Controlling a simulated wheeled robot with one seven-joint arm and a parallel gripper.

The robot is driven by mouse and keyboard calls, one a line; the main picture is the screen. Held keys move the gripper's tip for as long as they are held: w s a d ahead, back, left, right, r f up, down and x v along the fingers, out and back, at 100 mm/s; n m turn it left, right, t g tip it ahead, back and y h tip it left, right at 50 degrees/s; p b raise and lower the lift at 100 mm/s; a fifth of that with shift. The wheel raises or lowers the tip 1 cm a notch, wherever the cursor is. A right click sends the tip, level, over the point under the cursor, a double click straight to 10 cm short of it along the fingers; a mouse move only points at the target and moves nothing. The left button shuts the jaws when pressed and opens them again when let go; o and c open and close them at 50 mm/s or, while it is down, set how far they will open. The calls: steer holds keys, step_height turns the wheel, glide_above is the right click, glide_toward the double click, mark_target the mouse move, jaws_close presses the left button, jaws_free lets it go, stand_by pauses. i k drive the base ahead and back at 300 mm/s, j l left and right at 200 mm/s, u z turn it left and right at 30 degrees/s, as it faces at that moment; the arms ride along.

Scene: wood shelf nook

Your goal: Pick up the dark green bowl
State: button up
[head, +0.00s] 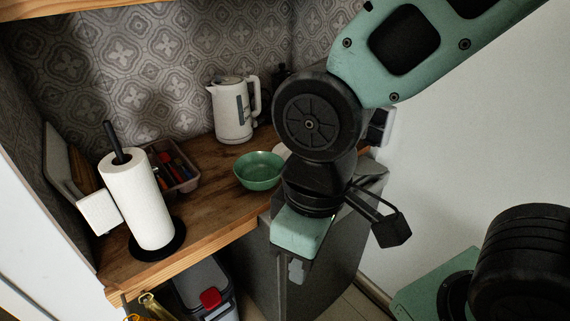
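The dark green bowl (259,171) stands upright on the wooden counter (212,205), near the middle of the head view. It looks empty, and its right edge is close to my arm. My gripper (297,270) hangs at the front edge of the counter, to the right of and nearer than the bowl. It is apart from the bowl. Its fingers are small and mostly hidden by its green housing, so I cannot tell whether they are open or shut.
A white kettle (233,110) stands behind the bowl. A paper towel roll (139,200) on a black holder and a utensil tray (178,172) are to the left. A pale object, partly hidden by my arm, sits right of the bowl. A bin (205,290) stands below the counter.

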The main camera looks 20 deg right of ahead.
mark_target(259, 170)
steer(key=i+j+z, duration=0.1)
steer(key=j+z, duration=1.15)
steer(key=j, duration=0.2)
